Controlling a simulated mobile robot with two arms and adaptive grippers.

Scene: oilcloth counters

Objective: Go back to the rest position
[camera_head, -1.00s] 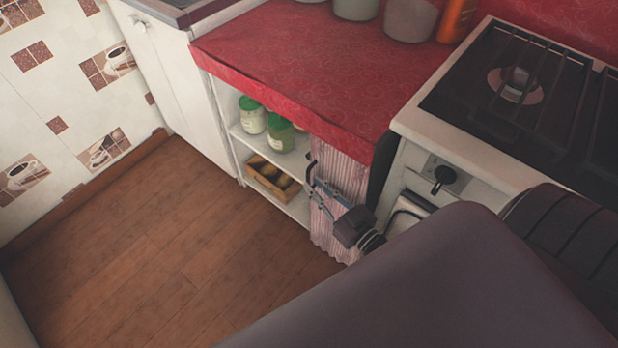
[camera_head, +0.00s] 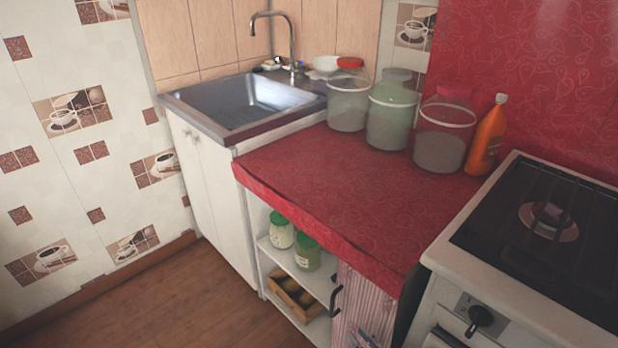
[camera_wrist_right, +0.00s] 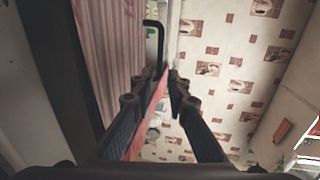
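In the wrist view my right gripper (camera_wrist_right: 168,80) points away from the camera. Its two dark fingers have a narrow gap between their tips, with background showing through and nothing held. My left gripper is in neither view.
The red-covered counter (camera_head: 330,195) carries large jars (camera_head: 388,115) and an orange bottle (camera_head: 487,137). Open shelves below hold small jars (camera_head: 307,252) and a wooden box (camera_head: 293,297). The stove (camera_head: 465,262) is right, the sink (camera_head: 240,105) behind left. The wooden floor (camera_head: 190,305) is clear.

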